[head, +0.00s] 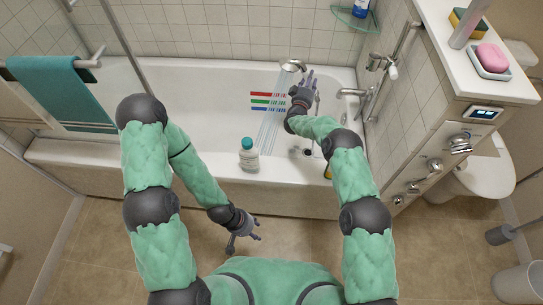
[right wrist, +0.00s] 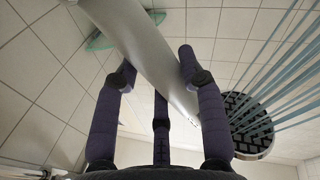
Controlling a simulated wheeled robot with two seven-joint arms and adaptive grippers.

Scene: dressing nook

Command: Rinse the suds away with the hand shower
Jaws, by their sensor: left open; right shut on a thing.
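The hand shower (head: 293,65) is held over the white bathtub (head: 190,75), its round head spraying thin streams of water (head: 268,132) down into the tub. My right gripper (head: 304,84) is shut on the hand shower's handle. In the right wrist view the silver handle (right wrist: 150,55) lies between my fingers (right wrist: 160,68), with the dark nozzle face (right wrist: 250,127) beyond them and streams coming from it. My left gripper (head: 243,236) is open and empty, low in front of the tub. I cannot make out suds on the white tub surface.
A white bottle with a teal cap (head: 248,157) stands at the tub's front rim. Red, green and blue bars (head: 268,101) show over the tub. The spout (head: 352,92) and tiled ledge wall (head: 420,90) are at right. A teal towel (head: 60,88) hangs left.

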